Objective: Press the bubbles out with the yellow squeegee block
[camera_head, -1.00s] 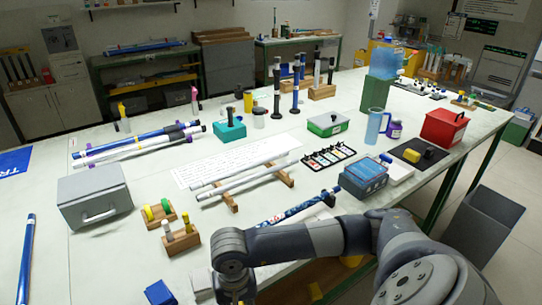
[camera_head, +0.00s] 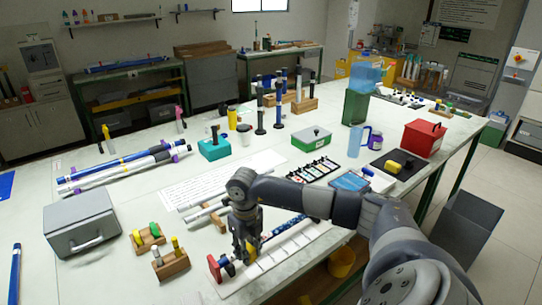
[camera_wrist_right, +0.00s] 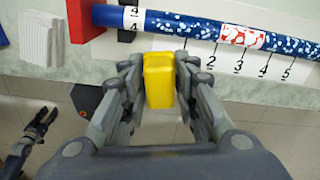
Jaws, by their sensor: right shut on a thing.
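My right gripper (camera_head: 246,256) is shut on the yellow squeegee block (camera_wrist_right: 158,80), which sits between its fingers in the right wrist view. It is at the table's front edge, near the red end stop (camera_head: 214,268) of a white numbered scale board (camera_head: 290,250). The blue patterned rod (camera_wrist_right: 180,22) with a red-and-white decal (camera_wrist_right: 241,37) lies along the scale in the wrist view. The block appears just on the near side of the rod there; contact cannot be told. Bubbles are too small to make out. A dark gripper, likely my left (camera_wrist_right: 38,130), shows over the floor; its opening is unclear.
Small wooden holders (camera_head: 170,263) and a grey box (camera_head: 82,216) stand left of the gripper. White tubes (camera_head: 205,215) lie behind it. A black mat (camera_head: 412,172) with a yellow item lies at right. A yellow bucket (camera_head: 341,262) is below the table edge.

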